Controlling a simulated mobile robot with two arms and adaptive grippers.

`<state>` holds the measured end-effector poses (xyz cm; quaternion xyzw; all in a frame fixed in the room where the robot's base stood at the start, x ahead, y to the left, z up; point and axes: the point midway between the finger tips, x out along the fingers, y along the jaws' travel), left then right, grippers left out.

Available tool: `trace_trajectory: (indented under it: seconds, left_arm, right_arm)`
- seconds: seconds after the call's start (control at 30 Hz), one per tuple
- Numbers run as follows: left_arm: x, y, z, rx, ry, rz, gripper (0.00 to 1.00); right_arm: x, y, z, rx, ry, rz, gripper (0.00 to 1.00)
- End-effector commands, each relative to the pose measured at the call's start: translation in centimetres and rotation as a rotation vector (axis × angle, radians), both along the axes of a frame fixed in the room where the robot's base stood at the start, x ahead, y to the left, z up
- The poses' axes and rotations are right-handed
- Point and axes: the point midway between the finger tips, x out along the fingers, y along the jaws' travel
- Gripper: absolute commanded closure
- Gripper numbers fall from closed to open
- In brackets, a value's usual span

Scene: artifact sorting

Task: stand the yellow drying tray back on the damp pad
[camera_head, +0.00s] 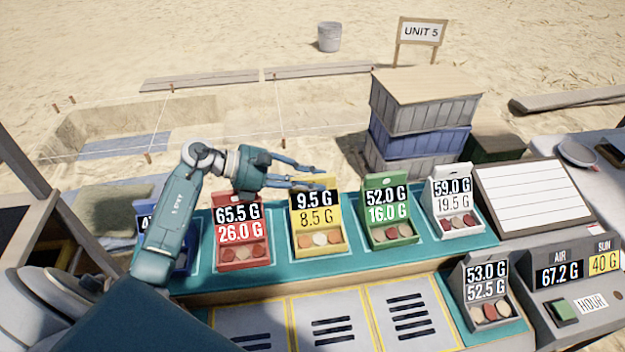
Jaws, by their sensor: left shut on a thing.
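The yellow drying tray (319,245) is upright in the row of trays, between the red and green ones. Its sign reads 9.5 G above 8.5 G, and several round pieces lie in its front. My left gripper (322,179) reaches in from the left and is shut on the top edge of the yellow tray's back panel. The tray is at the long teal pad (385,260); I cannot tell whether its base touches it. No pad is labelled as damp. My right gripper is not in view.
A red tray (242,255), a green tray (390,236) and a white tray (455,222) stand on the teal pad. A blue tray (182,262) is partly behind my left arm. A grey tray (488,310) stands front right, beside a meter box (585,300). Stacked crates (415,115) rise behind.

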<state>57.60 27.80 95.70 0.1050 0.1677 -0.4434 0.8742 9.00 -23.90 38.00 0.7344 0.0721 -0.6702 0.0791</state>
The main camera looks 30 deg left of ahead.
Motion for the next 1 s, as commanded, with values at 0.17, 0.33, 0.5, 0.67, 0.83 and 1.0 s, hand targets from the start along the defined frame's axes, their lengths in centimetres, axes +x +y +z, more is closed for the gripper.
trace_trajectory:
  seconds: [0.17,0.33,0.5,0.67,0.83,1.0]
  left_arm:
    - [0.0,0.0,-0.3,-0.002,-0.001,0.0,1.0]
    - [0.0,0.0,-0.3,0.0,0.001,0.0,0.61]
    - [0.0,0.0,-0.3,-0.001,0.001,0.0,0.61]
    - [0.0,0.0,0.0,0.0,0.0,0.0,0.61]
    - [0.0,-0.1,1.6,-0.004,-0.002,0.0,0.61]
    - [-1.9,2.7,1.6,0.008,0.0,0.001,0.61]
  right_arm:
    - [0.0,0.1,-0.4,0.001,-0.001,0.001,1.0]
    - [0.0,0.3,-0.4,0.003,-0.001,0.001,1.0]
    - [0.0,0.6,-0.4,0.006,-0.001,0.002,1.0]
    - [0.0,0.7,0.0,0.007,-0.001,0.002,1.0]
    - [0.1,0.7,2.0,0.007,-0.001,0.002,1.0]
    - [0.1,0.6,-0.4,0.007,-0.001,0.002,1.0]
